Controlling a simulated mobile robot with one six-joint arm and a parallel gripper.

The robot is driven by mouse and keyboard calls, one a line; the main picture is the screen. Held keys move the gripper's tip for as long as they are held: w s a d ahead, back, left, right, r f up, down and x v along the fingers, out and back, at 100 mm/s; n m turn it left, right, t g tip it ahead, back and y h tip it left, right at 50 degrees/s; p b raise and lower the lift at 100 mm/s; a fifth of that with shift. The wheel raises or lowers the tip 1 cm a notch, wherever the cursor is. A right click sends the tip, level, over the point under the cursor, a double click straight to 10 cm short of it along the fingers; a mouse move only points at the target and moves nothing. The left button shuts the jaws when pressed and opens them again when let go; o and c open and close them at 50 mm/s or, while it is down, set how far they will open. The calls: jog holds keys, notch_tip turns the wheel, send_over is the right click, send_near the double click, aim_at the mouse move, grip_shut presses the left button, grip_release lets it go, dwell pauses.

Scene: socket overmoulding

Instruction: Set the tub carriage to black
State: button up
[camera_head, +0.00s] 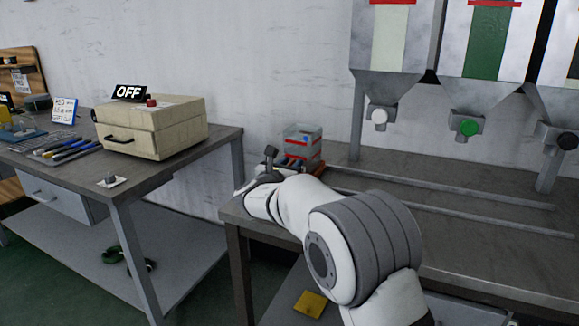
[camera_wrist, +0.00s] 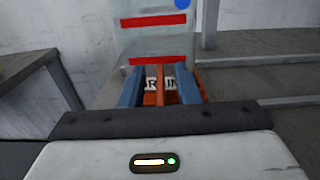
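The tub (camera_head: 302,141) is clear with red bands and stands at the left end of the rails on the long bench. In the wrist view the tub (camera_wrist: 152,45) is straight ahead. Below it is the orange carriage (camera_wrist: 165,92), with a partly hidden white label. My gripper (camera_wrist: 160,86) has its two blue fingers apart, one on each side of a narrow orange upright of the carriage. White label shows between the fingers and the upright, so no grip is visible. In the head view my arm hides part of the carriage.
Three hoppers hang over the rails (camera_head: 455,190): white outlet (camera_head: 379,116) nearest the tub, green outlet (camera_head: 466,127) in the middle, black outlet (camera_head: 567,141) far right. The rails look clear. A left table (camera_head: 150,172) holds a beige box (camera_head: 152,128) with an OFF sign (camera_head: 130,92).

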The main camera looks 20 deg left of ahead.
jog(key=shift+w, duration=0.3)
grip_shut()
dwell(0.5)
